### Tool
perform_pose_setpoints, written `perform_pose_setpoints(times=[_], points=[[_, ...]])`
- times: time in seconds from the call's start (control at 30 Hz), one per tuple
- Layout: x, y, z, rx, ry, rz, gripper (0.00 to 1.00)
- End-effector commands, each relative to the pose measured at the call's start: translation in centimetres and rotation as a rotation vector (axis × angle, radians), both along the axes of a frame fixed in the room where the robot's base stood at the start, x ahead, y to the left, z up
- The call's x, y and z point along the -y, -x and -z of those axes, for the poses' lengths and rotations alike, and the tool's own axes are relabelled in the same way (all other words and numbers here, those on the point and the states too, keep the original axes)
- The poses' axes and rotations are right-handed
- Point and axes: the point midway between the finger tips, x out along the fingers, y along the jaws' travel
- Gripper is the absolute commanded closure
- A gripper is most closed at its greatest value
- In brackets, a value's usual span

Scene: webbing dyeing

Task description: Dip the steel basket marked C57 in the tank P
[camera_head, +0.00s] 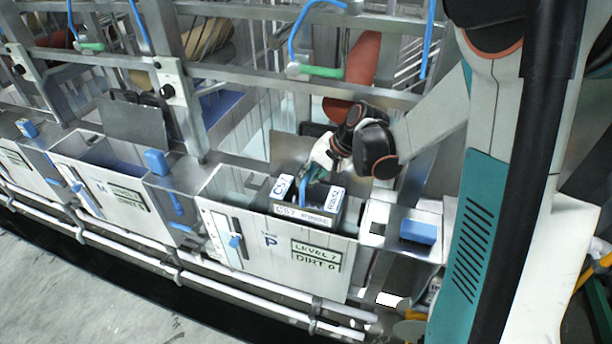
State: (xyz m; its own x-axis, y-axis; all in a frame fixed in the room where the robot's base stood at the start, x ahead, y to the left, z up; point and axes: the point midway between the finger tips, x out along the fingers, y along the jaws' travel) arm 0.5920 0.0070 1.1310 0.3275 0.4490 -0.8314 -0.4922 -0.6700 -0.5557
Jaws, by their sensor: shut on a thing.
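The steel basket marked C57 (303,217) is a dark box with white labels and a blue handle. It sits at the mouth of the tank P (258,252), its lower part hidden behind the tank's front wall. The tank is a pale box with a black "P" and a sign reading "LEVEL 7 DIRT 0". My gripper (312,174) reaches in from the upper right and is shut on the basket's handle, just above it. The fingertips are partly hidden. I cannot tell how deep the basket's bottom is.
Another tank (100,185) with a similar sign stands to the left. A steel ledge with a blue block (418,232) lies right of tank P. Metal rails and hoses with green nozzles (322,71) cross above and behind. Pipes (180,270) run along the front.

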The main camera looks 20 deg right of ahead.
Motion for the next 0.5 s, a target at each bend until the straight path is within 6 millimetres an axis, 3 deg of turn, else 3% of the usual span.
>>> perform_pose_setpoints(times=[0.5], points=[[0.0,0.0,5.0,0.0,0.0,0.0,1.0]])
